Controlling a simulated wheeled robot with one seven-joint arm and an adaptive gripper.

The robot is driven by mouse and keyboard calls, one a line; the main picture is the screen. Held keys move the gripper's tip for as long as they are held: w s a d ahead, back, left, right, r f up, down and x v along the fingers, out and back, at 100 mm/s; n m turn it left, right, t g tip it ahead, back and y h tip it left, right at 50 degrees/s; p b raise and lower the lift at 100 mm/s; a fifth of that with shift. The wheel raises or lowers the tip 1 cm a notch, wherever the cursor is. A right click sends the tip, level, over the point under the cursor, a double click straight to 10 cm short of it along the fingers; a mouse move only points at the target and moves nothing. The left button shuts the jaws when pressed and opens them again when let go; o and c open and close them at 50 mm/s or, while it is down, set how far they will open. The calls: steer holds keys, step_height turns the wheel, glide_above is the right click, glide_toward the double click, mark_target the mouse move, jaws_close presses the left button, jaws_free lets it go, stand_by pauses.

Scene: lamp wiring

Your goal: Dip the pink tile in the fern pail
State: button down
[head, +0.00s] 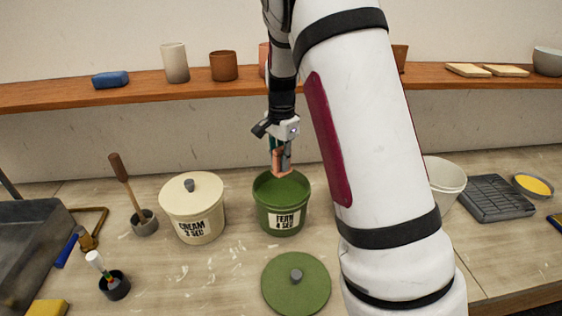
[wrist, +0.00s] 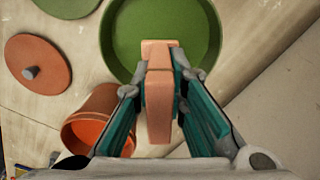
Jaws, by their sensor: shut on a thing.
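The salmon-pink tile (wrist: 159,95) is clamped between the teal finger pads of my gripper (wrist: 160,80). In the head view the tile (head: 278,158) hangs down at the back of the fern pail's mouth. The fern pail (head: 268,218) is green, open and labelled "FERN 4 SEC". In the wrist view the tile's far end overlaps the green inside of the pail (wrist: 205,45). I cannot tell whether the tile's lower end is above or below the rim. My gripper (head: 279,150) is over the back part of the pail in the head view.
The green lid (head: 310,296) lies in front of the fern pail. The lidded cream pail (head: 180,222) stands to its left. In the wrist view, an open terracotta pail (wrist: 108,100) and a terracotta lid (wrist: 45,75) are close by. A white bucket (head: 447,178) and grey rack (head: 495,197) stand right.

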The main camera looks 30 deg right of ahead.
step_height(320, 180, down, 8)
steer(key=b, duration=0.1)
steer(key=shift+b, duration=0.35)
stand_by(0.4)
step_height(320, 180, down, 5)
steer(key=shift+f+b, duration=0.1)
steer(key=shift+b, duration=0.7)
stand_by(3.1)
step_height(320, 180, up, 6)
steer(key=p, duration=0.1)
steer(key=shift+p, duration=0.4)
steer(key=shift+r, duration=0.2)
stand_by(0.7)
steer(key=shift+r+p, duration=0.5)
steer(key=shift+r, duration=1.95)
